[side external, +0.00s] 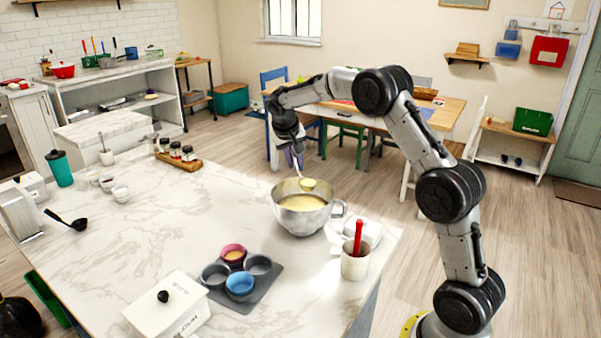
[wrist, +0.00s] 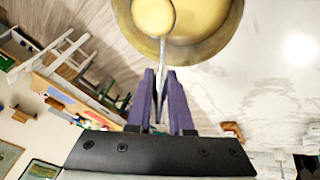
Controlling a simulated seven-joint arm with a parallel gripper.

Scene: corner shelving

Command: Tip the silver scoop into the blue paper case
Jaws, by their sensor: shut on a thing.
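The silver scoop (side external: 308,185) is at the mouth of the steel mixing bowl (side external: 303,221), with pale yellow batter in its head. In the wrist view, the full scoop head (wrist: 153,17) overlaps the batter in the bowl (wrist: 222,38). My gripper (side external: 297,156) is above the bowl, its purple fingers (wrist: 160,90) shut on the scoop's handle. The blue paper case (side external: 240,284) sits in the front cup of the dark muffin tin (side external: 270,289), left of and nearer the camera than the bowl. No batter shows in the blue case.
A pink case (side external: 233,253) with yellowish filling sits at the tin's back; its other two cups look grey. A cream crock (side external: 355,264) with a red handle and a white butter dish (side external: 362,232) stand right of the bowl. A white lidded box (side external: 165,306) stands left of the tin.

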